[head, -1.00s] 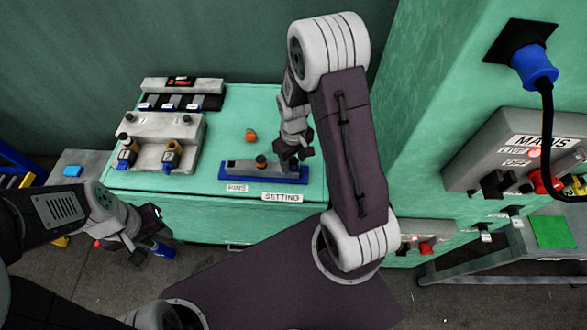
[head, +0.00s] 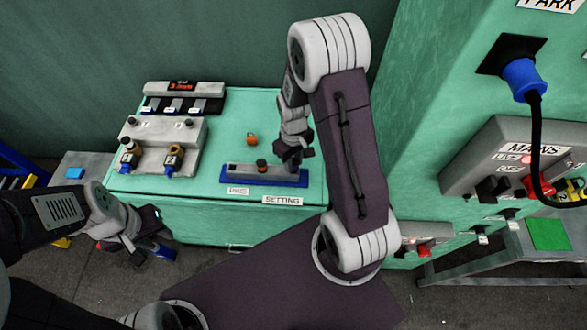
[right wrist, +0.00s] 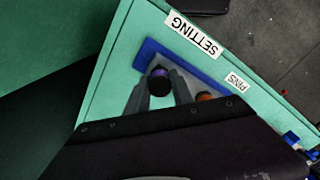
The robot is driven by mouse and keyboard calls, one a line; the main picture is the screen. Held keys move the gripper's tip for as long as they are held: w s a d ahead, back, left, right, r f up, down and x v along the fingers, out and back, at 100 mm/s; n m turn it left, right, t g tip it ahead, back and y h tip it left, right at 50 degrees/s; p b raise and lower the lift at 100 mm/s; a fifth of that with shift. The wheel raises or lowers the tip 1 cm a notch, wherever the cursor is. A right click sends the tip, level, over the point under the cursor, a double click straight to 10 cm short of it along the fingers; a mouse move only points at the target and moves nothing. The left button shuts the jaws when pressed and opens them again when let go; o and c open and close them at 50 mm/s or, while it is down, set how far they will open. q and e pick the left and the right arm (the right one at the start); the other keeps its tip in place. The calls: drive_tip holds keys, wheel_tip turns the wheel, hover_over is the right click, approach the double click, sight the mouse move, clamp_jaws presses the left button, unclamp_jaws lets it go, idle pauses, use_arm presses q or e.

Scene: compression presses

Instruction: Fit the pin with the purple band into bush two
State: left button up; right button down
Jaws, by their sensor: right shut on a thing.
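The pin with the purple band (right wrist: 158,82) is between the fingers of my right gripper (right wrist: 157,95) in the right wrist view, its dark top towards the camera. In the head view my right gripper (head: 292,160) is low over the right end of the pin rack (head: 236,170), a grey bar on a blue base, and its fingers hide the pin. The grey press block (head: 152,135) at the left carries two brass bushes, one at left (head: 129,152) and one at right (head: 174,155); their numbers are too small to read. My left gripper (head: 150,246) is open and empty, in front of the bench.
An orange-topped pin (head: 262,164) stands in the rack, also seen in the right wrist view (right wrist: 204,97). A small orange piece (head: 252,139) lies on the green bench (head: 228,110) behind it. A display unit (head: 182,95) stands behind the press block. The mains cabinet is at the right.

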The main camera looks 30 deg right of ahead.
drive_tip(key=shift+r+p, duration=1.3)
drive_tip(key=shift+r, duration=0.2)
wheel_tip(320, 180, up, 4)
drive_tip(key=p, duration=0.4)
